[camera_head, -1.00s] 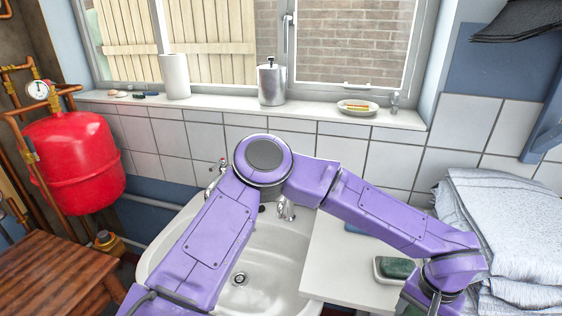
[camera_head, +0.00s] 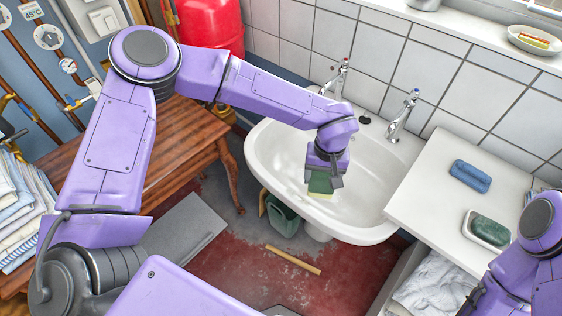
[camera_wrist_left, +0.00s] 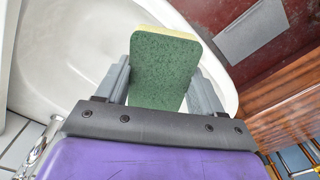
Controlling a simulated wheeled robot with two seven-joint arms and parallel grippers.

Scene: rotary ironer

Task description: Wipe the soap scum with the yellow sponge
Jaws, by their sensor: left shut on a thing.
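My left gripper (camera_head: 322,182) is shut on the yellow sponge (camera_head: 320,183), over the front part of the white washbasin (camera_head: 270,150). In the left wrist view the sponge (camera_wrist_left: 165,70) sits between the two grey fingers of the gripper (camera_wrist_left: 162,85). Its dark green scouring face is toward the camera, and a pale yellow edge shows along its far side. I cannot tell whether the sponge touches the basin. I cannot make out any soap scum on the white basin; the arm and sponge hide part of it. My right arm shows at the lower right, its gripper out of view.
Two taps (camera_head: 403,115) stand at the basin's back. A white counter (camera_head: 430,195) to the right holds a blue sponge (camera_head: 470,176) and a dish with green soap (camera_head: 490,230). A wooden table (camera_head: 185,140) stands left, and a green bucket (camera_head: 283,215) is below the basin.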

